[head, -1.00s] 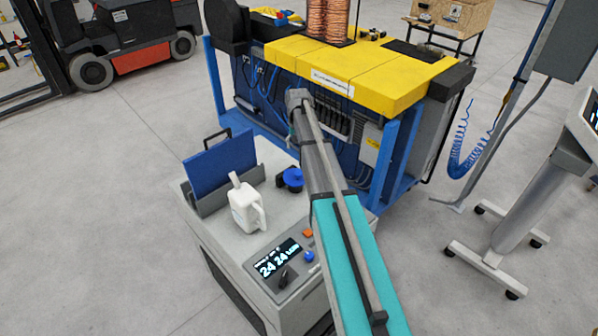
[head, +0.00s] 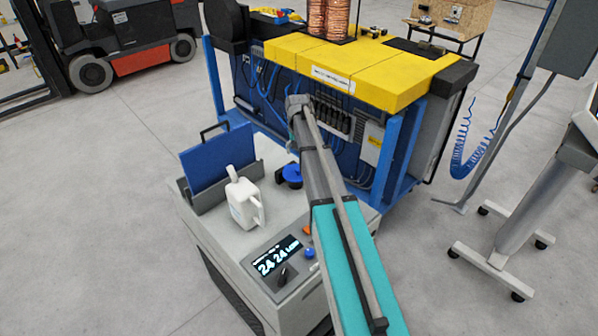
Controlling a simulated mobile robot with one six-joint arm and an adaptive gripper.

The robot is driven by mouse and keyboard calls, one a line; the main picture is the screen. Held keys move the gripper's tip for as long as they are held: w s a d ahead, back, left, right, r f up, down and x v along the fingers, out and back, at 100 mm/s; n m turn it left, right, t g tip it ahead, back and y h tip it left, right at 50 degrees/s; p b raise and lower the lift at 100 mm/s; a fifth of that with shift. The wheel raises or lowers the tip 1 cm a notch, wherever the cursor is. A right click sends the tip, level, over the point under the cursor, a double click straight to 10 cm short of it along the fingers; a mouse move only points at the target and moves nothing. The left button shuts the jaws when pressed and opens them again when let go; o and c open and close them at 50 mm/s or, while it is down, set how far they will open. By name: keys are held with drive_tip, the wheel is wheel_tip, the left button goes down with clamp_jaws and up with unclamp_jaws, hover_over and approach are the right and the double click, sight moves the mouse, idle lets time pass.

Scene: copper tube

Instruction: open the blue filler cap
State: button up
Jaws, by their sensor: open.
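The blue filler cap (head: 292,174) is a round blue knob on a dark neck. It sits on the grey top of the chiller-like unit (head: 228,238), close to the left side of my arm, which hides part of it. My arm reaches forward over the unit's right side, and its wrist is above and beyond the cap in the picture. My gripper (head: 291,143) hangs below the wrist and is mostly hidden by my own arm. It is open and looks apart from the cap.
A white jug (head: 243,197) stands left of the cap. Behind it a blue panel (head: 218,163) stands in a grey holder. A yellow-topped machine with a blue frame (head: 397,150) is close behind. A wheeled stand (head: 520,225) is at the right.

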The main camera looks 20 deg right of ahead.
sight(298, 168)
drive_tip(key=shift+f+b, duration=3.8)
drive_tip(key=shift+f, duration=0.3)
clamp_jaws()
